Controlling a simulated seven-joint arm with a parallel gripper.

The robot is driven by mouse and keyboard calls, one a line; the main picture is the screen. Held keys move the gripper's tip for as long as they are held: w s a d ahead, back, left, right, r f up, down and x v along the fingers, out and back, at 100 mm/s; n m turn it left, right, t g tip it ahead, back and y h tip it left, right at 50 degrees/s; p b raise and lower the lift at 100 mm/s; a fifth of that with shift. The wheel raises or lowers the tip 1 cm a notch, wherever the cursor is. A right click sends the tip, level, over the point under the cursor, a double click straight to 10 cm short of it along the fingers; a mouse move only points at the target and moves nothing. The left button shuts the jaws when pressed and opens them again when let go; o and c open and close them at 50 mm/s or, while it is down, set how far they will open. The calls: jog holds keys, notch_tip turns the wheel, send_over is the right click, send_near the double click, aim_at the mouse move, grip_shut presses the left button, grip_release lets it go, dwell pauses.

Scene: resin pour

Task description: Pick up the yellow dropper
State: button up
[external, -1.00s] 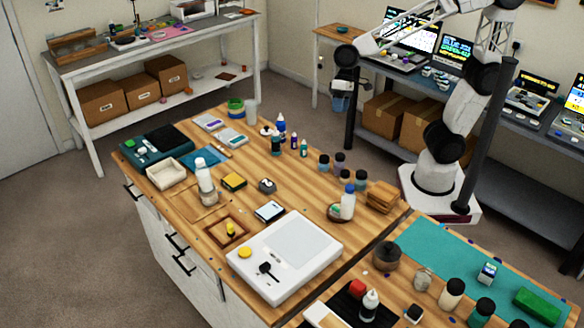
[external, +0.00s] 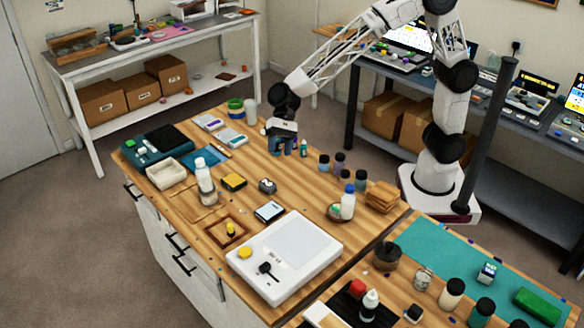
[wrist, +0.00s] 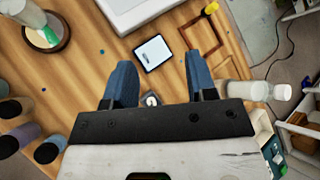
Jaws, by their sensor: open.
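The yellow dropper (external: 231,230) is small and stands inside a shallow brown wooden frame (external: 211,242) near the table's front left edge. In the wrist view its yellow part (wrist: 210,8) shows at the top, at the far end of the frame (wrist: 184,45). My gripper (external: 283,151) is over the back part of the table, well apart from the dropper. Its two blue fingers (wrist: 160,75) are spread and nothing is held between them. Some bottles behind my gripper are hidden in the external view.
A large white scale (external: 308,247) lies right of the frame. Several dark jars (external: 340,163) stand at the right.

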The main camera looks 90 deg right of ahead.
jog(key=w+a+f+m+y, duration=0.2)
jog(key=w+a+f+m, duration=0.1)
jog(key=w+a+f, duration=0.4)
jog(key=m+t+y, duration=0.1)
jog(key=m, duration=0.3)
send_near(231, 234)
jog(key=a, duration=0.2)
jog(key=shift+w+a+r, duration=0.3)
jog(key=shift+a+r, duration=0.05)
jog(key=shift+t, duration=0.3)
jog(key=shift+x, duration=1.3)
jog(key=shift+x, duration=2.6)
jog(key=shift+s+r, duration=0.1)
jog(key=shift+s, duration=0.05)
